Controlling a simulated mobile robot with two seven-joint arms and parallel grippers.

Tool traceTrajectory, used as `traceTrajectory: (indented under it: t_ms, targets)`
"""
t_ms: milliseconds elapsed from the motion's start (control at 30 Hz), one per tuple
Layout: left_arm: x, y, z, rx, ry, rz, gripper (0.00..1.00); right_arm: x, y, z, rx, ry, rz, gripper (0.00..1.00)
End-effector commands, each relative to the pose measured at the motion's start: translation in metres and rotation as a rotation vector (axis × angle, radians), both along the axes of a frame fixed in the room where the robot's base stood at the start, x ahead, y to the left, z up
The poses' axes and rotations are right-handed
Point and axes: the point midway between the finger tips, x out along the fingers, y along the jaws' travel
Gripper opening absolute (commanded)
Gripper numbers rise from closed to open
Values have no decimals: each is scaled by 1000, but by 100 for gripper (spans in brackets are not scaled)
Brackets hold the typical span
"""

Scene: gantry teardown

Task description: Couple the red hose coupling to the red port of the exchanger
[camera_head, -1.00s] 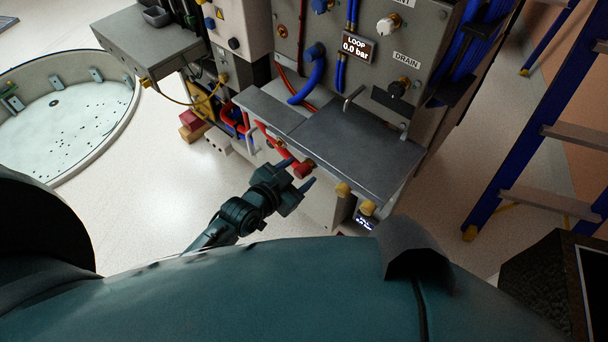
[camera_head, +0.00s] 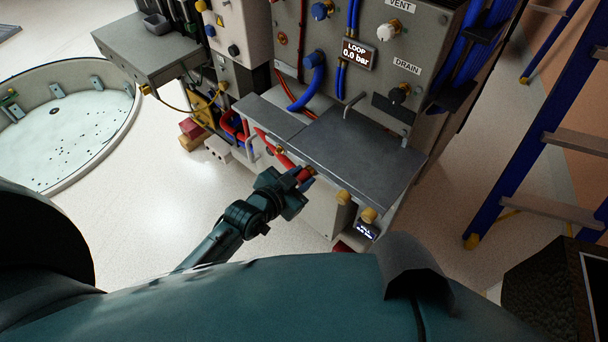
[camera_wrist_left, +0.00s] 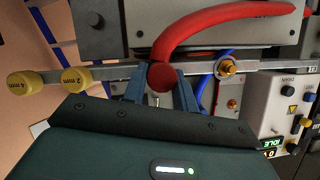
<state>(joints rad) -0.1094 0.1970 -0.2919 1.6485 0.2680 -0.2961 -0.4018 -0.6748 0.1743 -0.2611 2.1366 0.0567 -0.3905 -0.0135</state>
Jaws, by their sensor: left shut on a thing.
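The red hose coupling (camera_head: 304,175) is at the front edge of the grey shelf. In the left wrist view the coupling (camera_wrist_left: 161,76) shows its round red end, with the red hose (camera_wrist_left: 215,18) arching up and right behind it. My left gripper (camera_head: 306,180) is shut on the coupling, one blue finger on each side of it in the wrist view (camera_wrist_left: 160,84). The coupling is still close to the shelf's rail; I cannot tell whether it touches it. The exchanger's red port cannot be made out for certain. My right gripper is not in view.
The grey shelf (camera_head: 355,150) is mostly bare. Yellow knobs marked 2 mm (camera_wrist_left: 77,79) and 4 mm (camera_wrist_left: 20,83) stick out along its rail. A brass fitting (camera_wrist_left: 227,68) is right of the coupling. A blue ladder (camera_head: 525,140) stands right; a round basin (camera_head: 70,125) stands left.

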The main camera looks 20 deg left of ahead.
Motion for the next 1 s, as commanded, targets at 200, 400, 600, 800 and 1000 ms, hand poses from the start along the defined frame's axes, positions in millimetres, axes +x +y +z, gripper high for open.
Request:
traceTrajectory:
  t_ms: [200,400,600,800,1000]
  targets:
    - [0,0,0,0,-1,1,1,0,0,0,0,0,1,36]
    - [-5,3,1,0,1,0,0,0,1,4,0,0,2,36]
    - [-14,7,2,1,-1,1,0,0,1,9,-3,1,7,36]
    - [-20,10,1,1,1,0,0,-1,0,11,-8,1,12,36]
    - [-38,18,2,1,1,0,0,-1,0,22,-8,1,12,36]
